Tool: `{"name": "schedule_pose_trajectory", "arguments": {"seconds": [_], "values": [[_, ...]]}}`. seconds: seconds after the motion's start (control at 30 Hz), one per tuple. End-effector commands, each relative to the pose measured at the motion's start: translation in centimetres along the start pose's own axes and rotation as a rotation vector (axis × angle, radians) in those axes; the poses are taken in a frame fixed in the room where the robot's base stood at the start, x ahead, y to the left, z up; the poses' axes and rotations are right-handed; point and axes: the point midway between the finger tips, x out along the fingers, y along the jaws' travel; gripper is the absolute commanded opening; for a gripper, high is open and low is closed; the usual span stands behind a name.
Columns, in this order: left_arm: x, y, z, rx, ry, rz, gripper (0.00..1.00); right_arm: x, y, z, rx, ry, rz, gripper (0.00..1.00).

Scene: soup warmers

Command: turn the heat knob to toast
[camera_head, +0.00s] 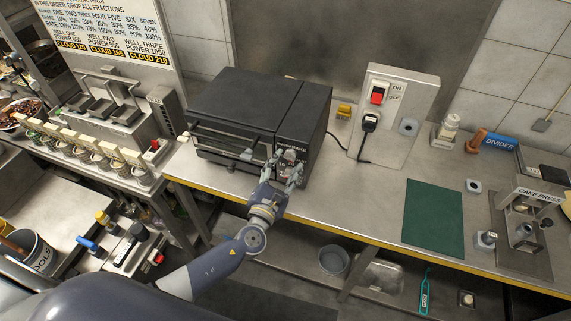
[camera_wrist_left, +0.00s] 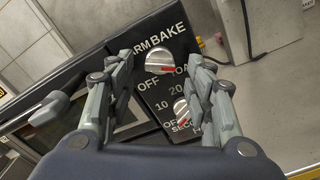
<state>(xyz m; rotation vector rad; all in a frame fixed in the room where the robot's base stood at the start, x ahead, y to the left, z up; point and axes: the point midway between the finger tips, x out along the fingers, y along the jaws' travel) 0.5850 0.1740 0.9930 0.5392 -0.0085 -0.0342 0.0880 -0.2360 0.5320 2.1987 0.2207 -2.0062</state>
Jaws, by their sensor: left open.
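The black toaster oven (camera_head: 240,105) stands on the steel counter, its control panel at the right of its front. In the left wrist view the upper silver knob (camera_wrist_left: 159,61) sits among the words WARM (partly hidden), BAKE, OFF and a word starting TOA. Its red mark shows at its lower right side. A lower knob (camera_wrist_left: 182,108) with a red mark sits on a dial with numbers. My left gripper (camera_head: 284,158) is open in front of the panel, with its fingers either side of the upper knob in the wrist view (camera_wrist_left: 163,66). Contact cannot be told. My right gripper is out of view.
The oven door handle (camera_wrist_left: 48,108) juts out left of my fingers. A power box (camera_head: 392,115) with a red switch and plugged cord stands right of the oven. A green mat (camera_head: 433,218) and cake press (camera_head: 525,225) lie further right. The counter before the power box is clear.

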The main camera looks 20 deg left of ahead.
Motion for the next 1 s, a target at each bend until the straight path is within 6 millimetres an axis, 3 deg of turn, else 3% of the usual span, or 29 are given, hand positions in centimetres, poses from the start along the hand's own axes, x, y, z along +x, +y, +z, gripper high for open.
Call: {"name": "schedule_pose_trajectory", "arguments": {"seconds": [0.3, 0.5, 0.7, 1.0], "values": [[-6.5, -0.1, -0.1, 0.001, 0.003, -0.004, 0.48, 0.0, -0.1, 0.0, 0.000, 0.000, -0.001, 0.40], [-9.7, -0.1, -0.1, 0.001, 0.002, -0.002, 0.48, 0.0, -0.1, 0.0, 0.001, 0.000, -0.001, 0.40], [-11.0, 0.0, -0.1, 0.000, 0.001, -0.001, 0.48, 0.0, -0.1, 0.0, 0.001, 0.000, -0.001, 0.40], [-11.0, 0.0, 0.0, 0.001, 0.001, -0.001, 0.48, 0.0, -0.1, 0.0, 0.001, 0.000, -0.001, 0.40]]}}
